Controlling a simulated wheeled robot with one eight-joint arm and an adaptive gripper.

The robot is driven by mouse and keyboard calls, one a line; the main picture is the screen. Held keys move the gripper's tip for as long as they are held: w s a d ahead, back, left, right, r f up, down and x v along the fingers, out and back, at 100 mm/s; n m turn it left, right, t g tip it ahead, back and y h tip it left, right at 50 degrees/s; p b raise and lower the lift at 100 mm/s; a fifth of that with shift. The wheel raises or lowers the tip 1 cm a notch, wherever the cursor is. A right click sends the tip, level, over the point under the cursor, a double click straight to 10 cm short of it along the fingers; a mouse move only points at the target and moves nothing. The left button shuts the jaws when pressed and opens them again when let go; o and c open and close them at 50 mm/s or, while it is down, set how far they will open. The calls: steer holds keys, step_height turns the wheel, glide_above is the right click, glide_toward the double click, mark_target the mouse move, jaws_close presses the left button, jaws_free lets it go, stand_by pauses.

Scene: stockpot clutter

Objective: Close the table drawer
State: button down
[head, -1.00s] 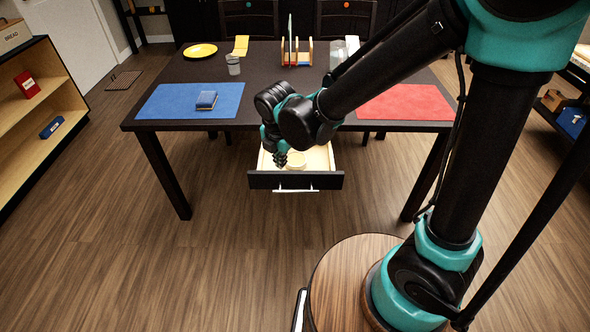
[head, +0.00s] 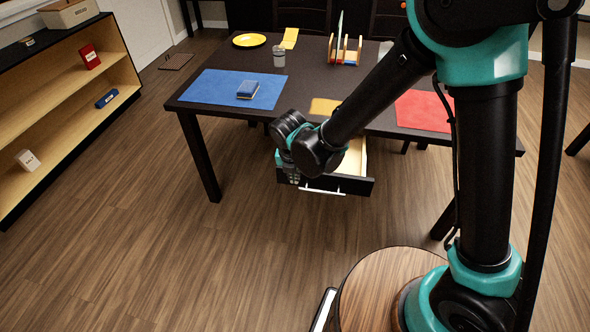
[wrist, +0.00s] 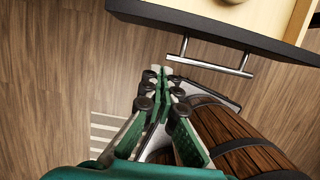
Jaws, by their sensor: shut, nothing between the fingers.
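The table drawer (head: 350,184) is pulled out from under the dark table (head: 188,105), with its pale inside showing. Its black front carries a silver bar handle, which also shows in the wrist view (wrist: 209,67). My gripper (head: 292,180) is at the left end of the drawer front in the head view, and my arm hides part of the drawer. In the wrist view my gripper (wrist: 160,72) is shut and empty, its fingertips just beside the left end of the handle. I cannot tell whether they touch it. A round pale thing lies inside the drawer, partly cut off.
On the table are a blue mat (head: 215,88) with a blue block (head: 248,90), a red mat (head: 422,112), a yellow plate (head: 250,40), a cup (head: 280,58) and a rack (head: 345,50). A shelf (head: 60,95) stands left.

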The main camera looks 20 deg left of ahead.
steer(key=shift+w+a+f, duration=0.2)
steer(key=shift+w+f, duration=0.3)
steer(key=shift+w, duration=0.25)
steer(key=shift+w+a+f, duration=0.15)
steer(key=shift+w+f, duration=0.3)
steer(key=shift+w, duration=0.3)
steer(key=shift+w+a+f, duration=0.2)
steer(key=shift+w+f, duration=0.3)
steer(key=shift+w, duration=0.25)
